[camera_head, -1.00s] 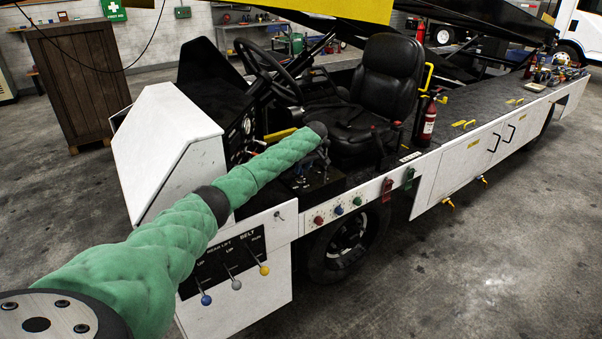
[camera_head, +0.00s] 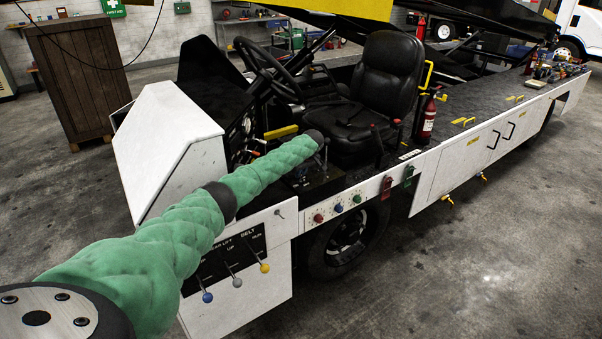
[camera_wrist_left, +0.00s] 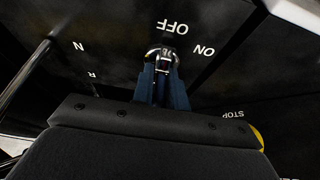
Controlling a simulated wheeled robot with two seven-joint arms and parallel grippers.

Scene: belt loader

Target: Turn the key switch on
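The key switch (camera_wrist_left: 158,53) shows as a silver barrel on a black panel in the left wrist view, with OFF above it and ON to its upper right. My left gripper (camera_wrist_left: 162,72) has its two dark blue fingers close together at the switch, with silver metal of the key between the tips. The fingers appear shut on the key and partly cover it, so its exact angle is hard to read. In the head view my green-sleeved left arm reaches to the black control panel (camera_head: 312,181) beside the seat; the switch is too small to make out there. My right gripper is out of view.
A yellow-edged stop button (camera_wrist_left: 257,136) sits right of my gripper, and a lever (camera_wrist_left: 27,80) stands at left. The black seat (camera_head: 385,80), steering wheel (camera_head: 268,68) and belt levers (camera_head: 236,281) surround the arm. Open floor lies at right.

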